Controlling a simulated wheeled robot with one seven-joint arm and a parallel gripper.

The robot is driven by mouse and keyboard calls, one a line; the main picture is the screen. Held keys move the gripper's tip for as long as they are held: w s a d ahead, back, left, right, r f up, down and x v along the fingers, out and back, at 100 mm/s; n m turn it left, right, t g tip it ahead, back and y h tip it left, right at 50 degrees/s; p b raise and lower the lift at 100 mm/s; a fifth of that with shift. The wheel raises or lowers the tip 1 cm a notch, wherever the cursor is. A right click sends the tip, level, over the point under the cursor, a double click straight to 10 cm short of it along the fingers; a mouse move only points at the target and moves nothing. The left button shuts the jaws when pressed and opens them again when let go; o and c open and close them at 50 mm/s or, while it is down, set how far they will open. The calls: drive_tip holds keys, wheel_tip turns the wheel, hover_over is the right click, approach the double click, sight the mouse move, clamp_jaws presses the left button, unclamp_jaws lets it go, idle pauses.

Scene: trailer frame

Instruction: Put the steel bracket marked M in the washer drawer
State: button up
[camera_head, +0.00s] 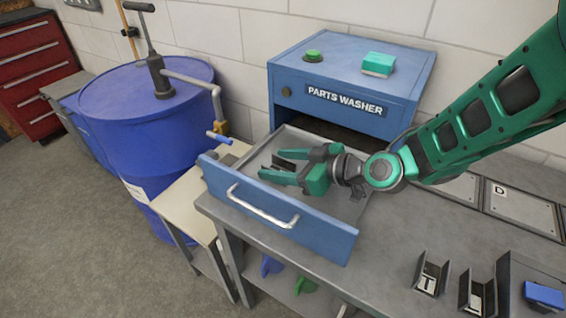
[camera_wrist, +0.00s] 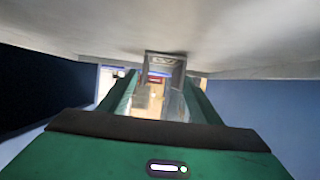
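The blue parts washer (camera_head: 350,85) has its grey-lined drawer (camera_head: 341,205) pulled out, with a blue front and a pale handle. My gripper (camera_head: 276,166) is low inside the drawer, its green fingers pointing left and spread apart. A small dark steel bracket (camera_head: 285,162) lies between the fingertips, partly hidden by them. In the wrist view, the grey bracket (camera_wrist: 165,68) sits against the drawer floor between the fingers, with a gap showing at the left finger. Its letter is not readable, so I cannot tell whether it is M.
Two lettered brackets, one at left (camera_head: 430,277) and one at right (camera_head: 476,291), stand on the grey bench at lower right. A blue block (camera_head: 543,295) is beside them. Flat panels, one marked D (camera_head: 520,208), lie behind. A blue drum (camera_head: 150,130) stands left of the washer.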

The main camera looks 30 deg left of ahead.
drive_tip(key=shift+d+r, duration=0.1)
drive_tip(key=v, duration=1.1)
drive_tip(key=shift+d+r, duration=0.2)
drive_tip(key=shift+d, duration=0.15)
